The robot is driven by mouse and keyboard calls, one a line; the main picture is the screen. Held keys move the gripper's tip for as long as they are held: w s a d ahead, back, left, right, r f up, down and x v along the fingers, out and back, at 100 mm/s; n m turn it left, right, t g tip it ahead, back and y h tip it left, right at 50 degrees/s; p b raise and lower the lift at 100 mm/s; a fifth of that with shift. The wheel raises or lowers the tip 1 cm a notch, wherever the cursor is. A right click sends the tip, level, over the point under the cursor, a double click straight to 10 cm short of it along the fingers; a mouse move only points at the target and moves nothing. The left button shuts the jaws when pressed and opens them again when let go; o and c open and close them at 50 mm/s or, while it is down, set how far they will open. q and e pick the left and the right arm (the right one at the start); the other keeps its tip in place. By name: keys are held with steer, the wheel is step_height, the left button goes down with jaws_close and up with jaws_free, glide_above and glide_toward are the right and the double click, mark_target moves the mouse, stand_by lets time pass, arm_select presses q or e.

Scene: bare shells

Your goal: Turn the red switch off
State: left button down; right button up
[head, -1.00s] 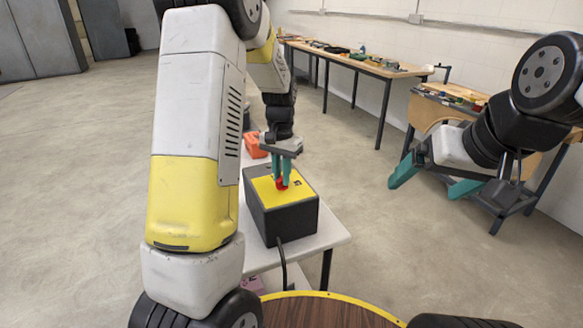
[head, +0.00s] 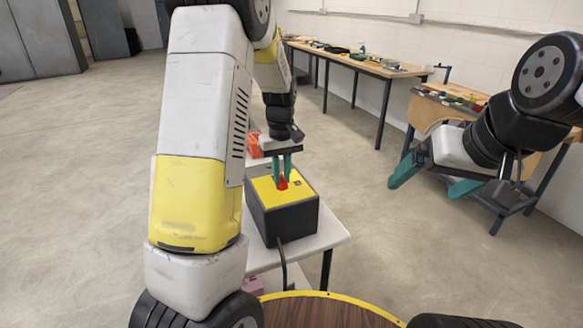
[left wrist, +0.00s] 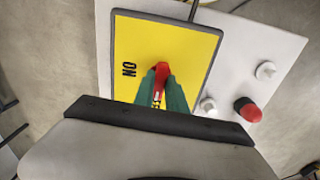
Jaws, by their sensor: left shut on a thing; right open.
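The red switch (head: 282,183) stands on the yellow top of a dark box (head: 284,218) on a white table. My left gripper (head: 281,173) is above the box with its green fingers pointing down, shut on the switch. In the left wrist view the red switch (left wrist: 160,72) shows between the fingertips (left wrist: 161,88), and its lower part is hidden by them. The word "ON" (left wrist: 129,70) is printed on the yellow face, left of the switch in that view. My right gripper (head: 428,186) is open and empty in the air at the right.
The white table (head: 330,237) also bears an orange object (head: 252,143) behind the box. In the left wrist view a red knob (left wrist: 249,110) and two white knobs sit beside the box. A cable runs from the box. Workbenches (head: 350,60) stand along the wall.

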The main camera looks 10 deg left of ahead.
mark_target(282, 177)
arm_select(q)
steer(key=shift+n, duration=0.6)
steer(key=c, duration=1.4)
jaws_free()
steer(key=shift+o, duration=0.2)
steer(key=shift+r, duration=0.1)
step_height(282, 177, up, 7)
steer(key=shift+r, duration=0.35)
